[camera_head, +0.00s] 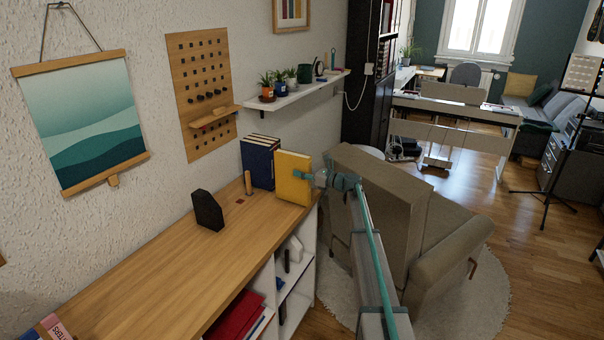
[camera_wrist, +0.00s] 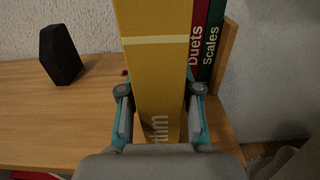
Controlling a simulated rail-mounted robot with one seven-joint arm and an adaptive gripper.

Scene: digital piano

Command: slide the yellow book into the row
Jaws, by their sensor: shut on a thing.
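The yellow book (camera_head: 293,180) is upright at the far end of the wooden shelf top, near its front edge. My gripper (camera_head: 321,178) is shut on it. In the wrist view, my gripper's fingers (camera_wrist: 160,95) press both sides of the yellow book (camera_wrist: 155,65), whose spine carries partly hidden lettering. The row shows there to the right as a red book (camera_wrist: 197,45) marked Duets and a dark green book (camera_wrist: 211,45) marked Scales. In the head view, dark blue books (camera_head: 260,163) stand behind the yellow one. I cannot tell whether its bottom touches the wood.
A wooden end piece (camera_wrist: 228,52) stands right of the green book. A black angular block (camera_head: 207,211) and a small wooden peg (camera_head: 248,183) stand on the shelf top (camera_head: 150,275). A sofa (camera_head: 385,205) is close to my arm. The near shelf top is mostly clear.

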